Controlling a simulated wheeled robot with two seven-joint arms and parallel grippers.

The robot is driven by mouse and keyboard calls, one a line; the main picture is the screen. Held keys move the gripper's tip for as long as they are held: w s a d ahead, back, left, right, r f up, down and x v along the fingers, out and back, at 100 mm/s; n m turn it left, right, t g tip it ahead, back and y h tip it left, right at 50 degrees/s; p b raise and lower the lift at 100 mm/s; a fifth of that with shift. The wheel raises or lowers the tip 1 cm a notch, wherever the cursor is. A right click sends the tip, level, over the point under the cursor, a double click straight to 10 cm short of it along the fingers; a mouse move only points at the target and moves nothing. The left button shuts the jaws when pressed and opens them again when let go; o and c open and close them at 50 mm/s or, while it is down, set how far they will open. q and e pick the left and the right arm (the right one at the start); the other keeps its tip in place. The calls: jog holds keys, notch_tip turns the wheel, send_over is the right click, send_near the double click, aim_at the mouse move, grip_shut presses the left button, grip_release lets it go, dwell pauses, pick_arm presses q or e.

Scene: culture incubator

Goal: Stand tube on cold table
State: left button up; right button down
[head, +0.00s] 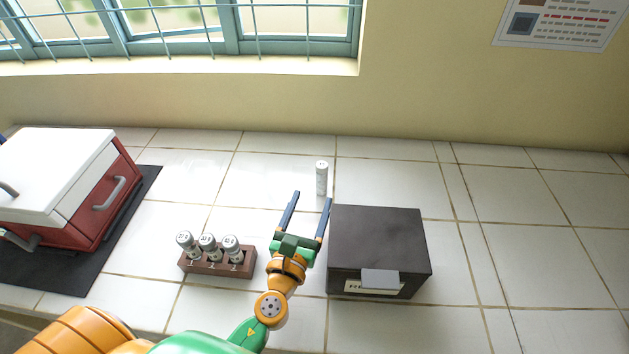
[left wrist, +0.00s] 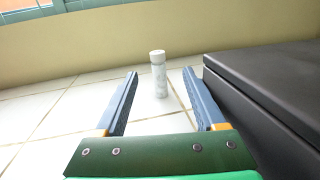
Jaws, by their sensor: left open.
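A white tube (head: 321,178) with a pale cap stands upright on the white tiled table (head: 480,190), behind the dark box. It also shows in the left wrist view (left wrist: 159,76), just beyond the fingertips and roughly between them. My left gripper (head: 312,197) is open and empty, with its two blue fingers pointing toward the tube and apart from it. In the left wrist view the left gripper (left wrist: 164,73) has the dark box close by its right finger. My right gripper is not in view.
The dark box (head: 378,238) with a label stands right of my left gripper. A brown rack (head: 217,263) with several capped vials stands to the left. A red and white incubator (head: 72,185) sits on a black mat (head: 125,215) at far left. Right-hand tiles are clear.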

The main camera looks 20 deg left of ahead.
aim_at(321, 172)
pick_arm(q)
jog(key=w, duration=0.2)
jog(key=w+a, duration=0.1)
jog(key=w, duration=0.4)
jog(key=shift+a+f, duration=0.2)
jog(key=shift+a, duration=0.1)
jog(key=w, duration=0.4)
jog(key=shift+w+d+f, duration=0.15)
jog(key=shift+w+d, duration=0.05)
jog(key=shift+w+a+f, duration=0.1)
jog(key=shift+w, duration=0.2)
jog(key=shift+s, duration=0.15)
jog(key=c, duration=0.4)
grip_shut()
